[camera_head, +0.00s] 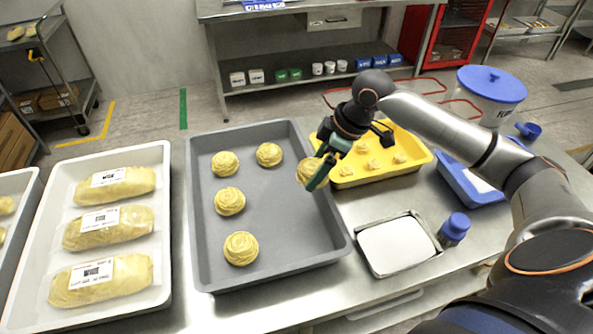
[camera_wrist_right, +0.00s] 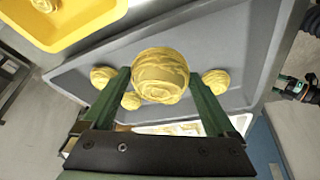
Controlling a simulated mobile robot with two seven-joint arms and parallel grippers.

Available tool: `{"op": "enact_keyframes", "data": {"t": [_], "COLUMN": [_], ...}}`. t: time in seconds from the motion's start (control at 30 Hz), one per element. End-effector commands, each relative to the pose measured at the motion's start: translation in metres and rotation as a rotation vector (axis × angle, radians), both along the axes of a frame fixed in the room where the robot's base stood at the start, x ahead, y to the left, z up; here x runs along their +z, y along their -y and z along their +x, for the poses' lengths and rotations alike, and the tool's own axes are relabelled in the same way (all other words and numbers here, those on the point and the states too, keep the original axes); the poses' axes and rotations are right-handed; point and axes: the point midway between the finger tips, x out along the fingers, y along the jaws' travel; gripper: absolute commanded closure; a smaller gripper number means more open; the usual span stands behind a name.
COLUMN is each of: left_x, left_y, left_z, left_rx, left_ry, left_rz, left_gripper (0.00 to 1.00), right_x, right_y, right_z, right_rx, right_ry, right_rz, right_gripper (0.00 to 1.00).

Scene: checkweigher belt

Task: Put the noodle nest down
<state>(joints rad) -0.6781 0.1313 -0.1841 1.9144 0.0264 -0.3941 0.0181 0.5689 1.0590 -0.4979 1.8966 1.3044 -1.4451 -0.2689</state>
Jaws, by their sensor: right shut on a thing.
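My right gripper (camera_head: 327,168) is shut on a pale yellow noodle nest (camera_head: 308,172). The right wrist view shows this nest (camera_wrist_right: 160,75) between the two green fingers of the gripper (camera_wrist_right: 160,95). The gripper and nest are over the right part of the grey tray (camera_head: 285,250); I cannot tell whether the nest touches its floor. Several other nests sit in the tray, one near the front (camera_head: 241,248) and one at the back (camera_head: 269,154). At the right edge of the right wrist view is a dark part, probably my left gripper (camera_wrist_right: 290,88); its fingers are unclear.
A yellow tray (camera_head: 345,182) with small nests stands right of the grey tray. A metal pan (camera_head: 365,268) and a blue-capped jar (camera_head: 455,228) stand at front right. A white tray (camera_head: 160,285) of labelled packs is at left. The grey tray's right front floor is clear.

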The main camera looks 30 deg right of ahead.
Motion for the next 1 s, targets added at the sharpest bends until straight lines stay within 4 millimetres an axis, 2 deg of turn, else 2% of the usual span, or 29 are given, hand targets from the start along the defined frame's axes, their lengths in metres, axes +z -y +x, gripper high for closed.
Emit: {"op": "enact_keyframes", "data": {"t": [0.1,0.33,0.6,1.0], "left_x": [-0.004,-0.008,-0.01,-0.011], "left_y": [0.0,0.0,0.0,0.0], "left_z": [0.0,0.0,0.0,0.0], "left_rx": [0.0,0.0,0.0,0.0], "left_ry": [0.0,0.0,0.0,-0.001], "left_rz": [0.0,0.0,0.0,0.0], "left_gripper": [0.04,0.04,0.04,0.04], "right_x": [0.008,0.019,0.026,0.026], "right_y": [0.013,0.025,0.03,0.026], "right_z": [-0.019,-0.041,-0.05,-0.052], "right_rx": [-0.002,-0.003,-0.001,-0.006], "right_ry": [0.001,0.0,0.003,0.004], "right_rz": [-0.006,-0.001,0.0,0.002], "right_gripper": [0.7,0.7,0.7,0.7]}}
